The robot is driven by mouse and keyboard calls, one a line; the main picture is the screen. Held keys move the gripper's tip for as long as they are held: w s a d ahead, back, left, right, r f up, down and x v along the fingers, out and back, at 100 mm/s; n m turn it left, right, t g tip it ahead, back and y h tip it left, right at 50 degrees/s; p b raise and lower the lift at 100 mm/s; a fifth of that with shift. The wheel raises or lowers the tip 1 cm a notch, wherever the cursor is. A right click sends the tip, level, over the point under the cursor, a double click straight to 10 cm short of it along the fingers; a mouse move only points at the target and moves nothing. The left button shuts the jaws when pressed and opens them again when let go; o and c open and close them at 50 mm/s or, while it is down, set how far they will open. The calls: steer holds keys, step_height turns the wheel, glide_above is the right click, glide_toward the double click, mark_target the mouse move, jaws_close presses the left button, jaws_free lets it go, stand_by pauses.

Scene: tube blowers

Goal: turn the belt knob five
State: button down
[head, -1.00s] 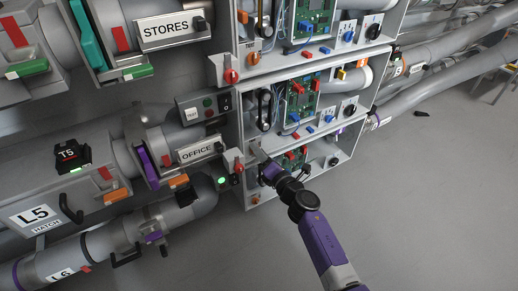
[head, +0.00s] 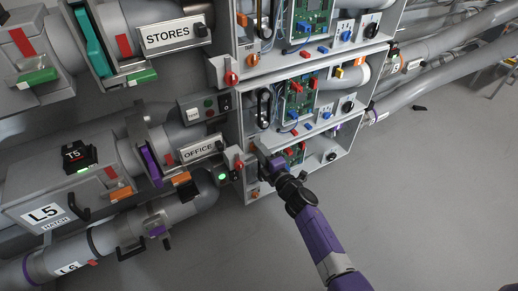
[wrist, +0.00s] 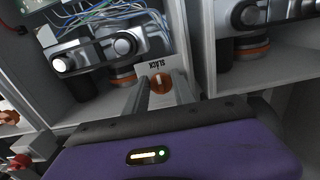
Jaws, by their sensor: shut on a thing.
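My gripper (wrist: 161,90) reaches in from the bottom of the wrist view. Its two grey fingers are shut on a small orange belt knob (wrist: 160,82) with a pale pointer mark, one finger at each side. A white label reading "SLACK" (wrist: 158,65) sits just beyond the knob. In the head view my gripper (head: 262,157) is at the left end of the lowest cabinet bay (head: 320,172). Its body hides the held knob there, and which number the knob points to cannot be read.
Metal belt pulleys (wrist: 98,50) and wires lie just beyond the fingers in the wrist view. A red knob (head: 239,163) and a green-lit switch (head: 222,177) are left of my gripper. Labelled tubes fill the left; the floor (head: 430,190) at right is mostly clear.

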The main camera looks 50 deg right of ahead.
stand_by(0.4)
steer(key=c, duration=1.3)
jaws_free()
steer(key=shift+c, duration=0.2)
steer(key=p+v, duration=0.1)
steer(key=v, duration=0.6)
steer(key=shift+s, duration=0.4)
